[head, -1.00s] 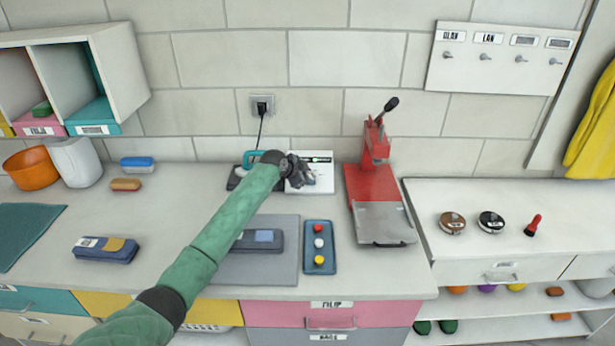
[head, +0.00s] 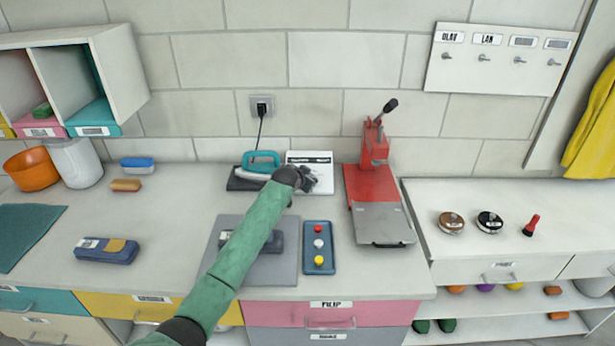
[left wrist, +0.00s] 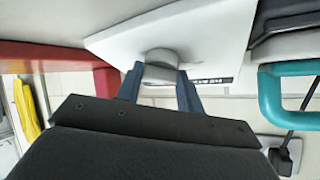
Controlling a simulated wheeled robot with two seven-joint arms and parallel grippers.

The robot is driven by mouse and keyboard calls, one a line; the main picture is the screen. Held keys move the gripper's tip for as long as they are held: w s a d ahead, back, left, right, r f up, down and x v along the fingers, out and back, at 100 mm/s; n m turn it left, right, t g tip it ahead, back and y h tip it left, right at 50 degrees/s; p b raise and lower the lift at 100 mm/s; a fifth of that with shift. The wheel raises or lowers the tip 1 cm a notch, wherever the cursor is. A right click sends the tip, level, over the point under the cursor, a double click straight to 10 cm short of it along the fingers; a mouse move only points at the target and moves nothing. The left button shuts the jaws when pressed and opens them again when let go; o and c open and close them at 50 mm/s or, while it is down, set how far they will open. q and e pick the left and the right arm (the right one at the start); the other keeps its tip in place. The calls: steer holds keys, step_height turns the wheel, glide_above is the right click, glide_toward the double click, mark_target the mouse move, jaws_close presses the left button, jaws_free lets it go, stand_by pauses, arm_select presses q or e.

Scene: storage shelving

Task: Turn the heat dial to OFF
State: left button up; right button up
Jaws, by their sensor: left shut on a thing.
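The heat dial (left wrist: 161,62) is a short grey knob on the front of a white panel (head: 322,172); the wrist view also shows this panel (left wrist: 215,30). My left gripper (left wrist: 160,80) has its two dark fingers on either side of the knob and is shut on it. In the head view my left gripper (head: 309,185) is at the panel's lower front and hides the dial, so its setting cannot be read. The panel's upper edge carries small dark print. My right gripper is in neither view.
A teal-handled iron (head: 262,163) stands just left of the panel, below a wall socket (head: 262,105). A red press (head: 372,180) stands to the right. A blue tray (head: 319,262) with coloured knobs and a grey mat (head: 285,275) lie in front.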

arm_select(q)
steer(key=shift+d+n, duration=0.1)
steer(key=shift+n, duration=0.2)
steer(key=shift+n+t+y, duration=0.3)
steer(key=shift+n+y, duration=0.1)
steer(key=shift+n, duration=0.1)
steer(key=o, duration=0.9)
steer(key=shift+c, duration=0.2)
steer(key=shift+o, duration=0.7)
steer(key=shift+s, duration=0.2)
steer(key=shift+s+a+r, duration=0.15)
steer(key=shift+s+a, duration=0.05)
steer(key=shift+s, duration=0.05)
steer(key=b+v, duration=0.2)
steer(key=v, duration=0.3)
steer(key=shift+s+r, duration=0.1)
steer(key=shift+s, duration=0.15)
steer(key=shift+s+a+r, duration=0.2)
steer(key=shift+s+r, duration=0.15)
steer(key=shift+s, duration=0.15)
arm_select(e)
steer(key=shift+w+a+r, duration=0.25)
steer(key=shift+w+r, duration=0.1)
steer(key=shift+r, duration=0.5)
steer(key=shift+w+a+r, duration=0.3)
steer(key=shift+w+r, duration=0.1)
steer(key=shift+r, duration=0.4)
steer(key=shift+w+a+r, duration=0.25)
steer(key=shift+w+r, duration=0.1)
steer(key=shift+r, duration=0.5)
